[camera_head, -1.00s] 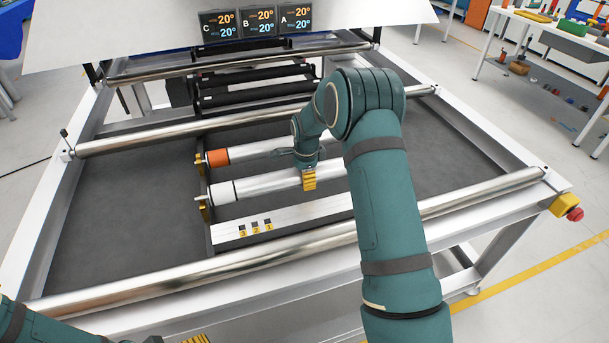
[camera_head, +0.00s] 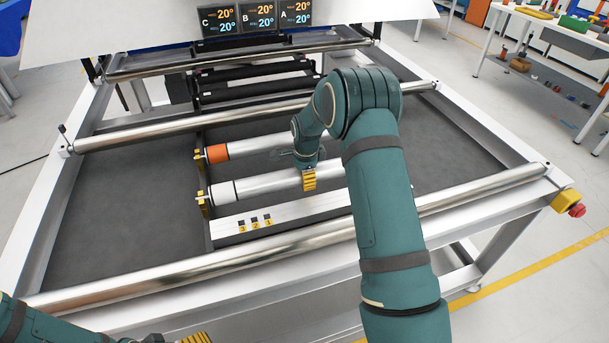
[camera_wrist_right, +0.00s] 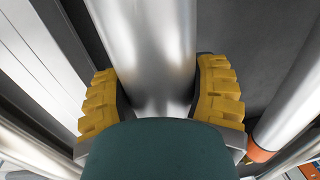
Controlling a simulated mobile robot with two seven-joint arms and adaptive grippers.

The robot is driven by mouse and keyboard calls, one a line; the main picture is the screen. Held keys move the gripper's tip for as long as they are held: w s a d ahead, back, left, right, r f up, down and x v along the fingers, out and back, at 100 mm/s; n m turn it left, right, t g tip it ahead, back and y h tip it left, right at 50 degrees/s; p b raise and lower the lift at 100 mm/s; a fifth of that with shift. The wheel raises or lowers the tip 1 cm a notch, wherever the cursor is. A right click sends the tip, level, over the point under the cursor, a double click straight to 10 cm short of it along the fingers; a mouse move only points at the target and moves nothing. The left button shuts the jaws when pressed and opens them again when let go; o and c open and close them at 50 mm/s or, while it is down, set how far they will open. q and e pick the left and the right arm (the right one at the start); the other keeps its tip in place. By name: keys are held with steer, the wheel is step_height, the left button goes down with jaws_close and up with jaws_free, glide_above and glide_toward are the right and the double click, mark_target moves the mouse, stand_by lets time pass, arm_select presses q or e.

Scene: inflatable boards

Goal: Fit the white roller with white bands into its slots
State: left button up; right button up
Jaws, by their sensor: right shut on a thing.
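The white-banded roller (camera_head: 262,187) is a silvery white cylinder lying across the middle of the frame. Its white left band (camera_head: 221,192) is beside a brass-coloured bracket (camera_head: 201,201); I cannot tell whether that end sits in the slot. Its right end is hidden behind my right arm. My right gripper (camera_head: 309,180) is shut on the roller's middle. In the right wrist view the yellow fingers (camera_wrist_right: 160,98) lie on both sides of the roller (camera_wrist_right: 143,40). My left gripper (camera_head: 196,339) is cut off at the bottom edge, and its opening is hidden.
An orange-banded roller (camera_head: 217,153) lies parallel just behind. A pale plate (camera_head: 310,207) with markers 3, 2, 1 lies in front. Large metal rollers span the machine at the front (camera_head: 200,268) and back (camera_head: 170,133). The dark bed (camera_head: 110,220) at left is clear.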

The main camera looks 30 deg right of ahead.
steer(key=shift+f, duration=0.5)
steer(key=o, duration=1.4)
steer(key=r, duration=0.4)
steer(key=s+r, duration=0.1)
steer(key=r, duration=0.7)
steer(key=shift+s+a, duration=0.15)
steer(key=shift+s, duration=0.05)
steer(key=shift+f, duration=0.1)
